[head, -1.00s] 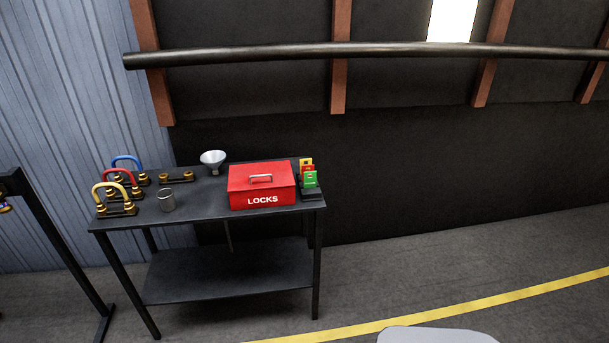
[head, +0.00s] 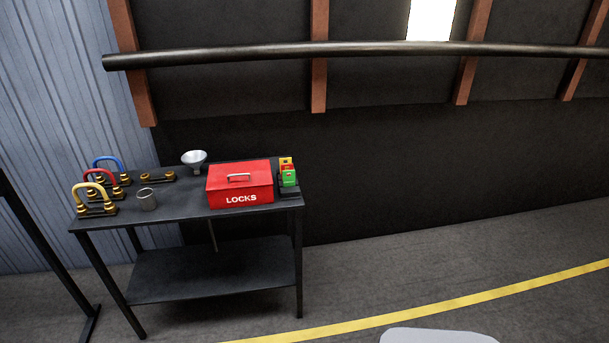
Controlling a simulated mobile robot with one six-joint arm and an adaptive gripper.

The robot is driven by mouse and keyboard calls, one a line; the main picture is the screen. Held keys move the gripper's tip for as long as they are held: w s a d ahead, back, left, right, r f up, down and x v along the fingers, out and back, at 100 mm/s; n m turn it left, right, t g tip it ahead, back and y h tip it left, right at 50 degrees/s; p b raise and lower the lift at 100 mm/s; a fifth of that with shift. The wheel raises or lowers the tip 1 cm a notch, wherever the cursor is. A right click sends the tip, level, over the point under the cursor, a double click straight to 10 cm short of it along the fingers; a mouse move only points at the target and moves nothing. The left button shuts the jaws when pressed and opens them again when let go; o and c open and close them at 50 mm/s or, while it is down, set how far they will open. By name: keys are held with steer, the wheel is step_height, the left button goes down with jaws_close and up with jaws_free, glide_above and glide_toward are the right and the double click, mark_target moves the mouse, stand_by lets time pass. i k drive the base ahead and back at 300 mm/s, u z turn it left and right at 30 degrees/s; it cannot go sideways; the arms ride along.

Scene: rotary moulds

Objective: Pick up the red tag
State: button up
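The red tag (head: 287,168) shows only as a thin strip between a yellow tag (head: 286,160) behind it and a green tag (head: 289,179) in front. The tags stand in a small black holder (head: 289,194) at the right end of a dark table (head: 170,217). The red LOCKS box (head: 240,185) is just left of the holder. My gripper is not in this view.
A dark pipe (head: 330,50) runs along the wall above. Floor right of the table is open, with a yellow line (head: 430,312).

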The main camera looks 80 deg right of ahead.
mark_target(283, 166)
steer(key=z, duration=0.05)
steer(key=k, duration=1.35)
steer(key=z, duration=2.25)
steer(key=i, duration=0.55)
steer(key=z, duration=0.1)
